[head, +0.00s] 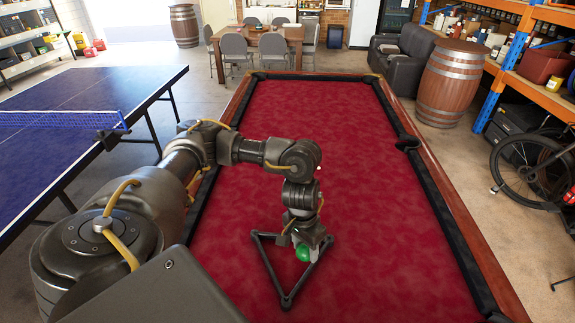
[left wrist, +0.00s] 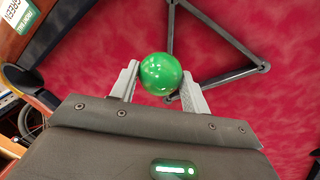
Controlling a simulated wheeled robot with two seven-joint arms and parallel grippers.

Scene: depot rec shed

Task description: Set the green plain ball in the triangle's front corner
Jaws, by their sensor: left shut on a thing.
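The green ball (head: 303,253) is glossy and held between the fingertips of my left gripper (head: 310,245). The left wrist view shows the ball (left wrist: 161,74) between the two pale fingers of the gripper (left wrist: 160,82). The dark triangle (head: 269,272) lies on the red cloth, one corner pointing toward me. In the head view the ball overlaps the triangle near its right side, and my gripper hides part of the frame. I cannot tell the ball's exact height. My right gripper is out of view.
The pool table's red cloth (head: 310,130) is clear beyond the triangle, with dark cushions and a wooden rail around it. A blue table-tennis table (head: 60,110) stands to the left. A barrel (head: 450,82) and a bicycle (head: 540,170) stand to the right.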

